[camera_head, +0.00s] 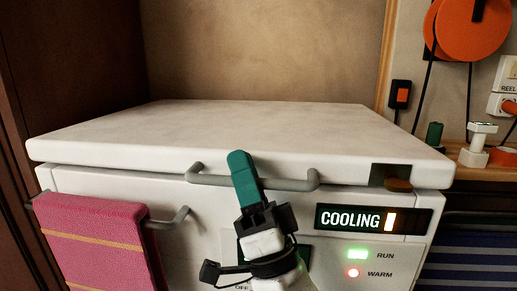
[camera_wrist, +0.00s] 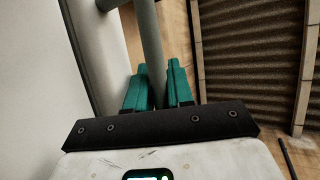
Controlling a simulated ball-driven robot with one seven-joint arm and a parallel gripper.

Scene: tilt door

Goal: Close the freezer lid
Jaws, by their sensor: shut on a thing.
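The white freezer lid (camera_head: 245,130) lies about level over the white freezer body (camera_head: 90,183), with a thin dark line between them along the front left. I cannot tell whether it is fully seated. A grey bar handle (camera_head: 210,180) runs along the lid's front edge; the bar also shows in the wrist view (camera_wrist: 148,35). My gripper (camera_head: 240,165) has teal fingers and is at the middle of this handle. In the wrist view the fingers (camera_wrist: 157,85) are shut with the bar between them. The gripped part of the bar is partly hidden in the head view.
A pink towel (camera_head: 100,240) hangs on a rail at the left front. A panel reading COOLING (camera_head: 350,219), with RUN and WARM lamps, is at the right. An orange reel (camera_head: 470,30) hangs on the wall above a wooden shelf (camera_head: 485,171).

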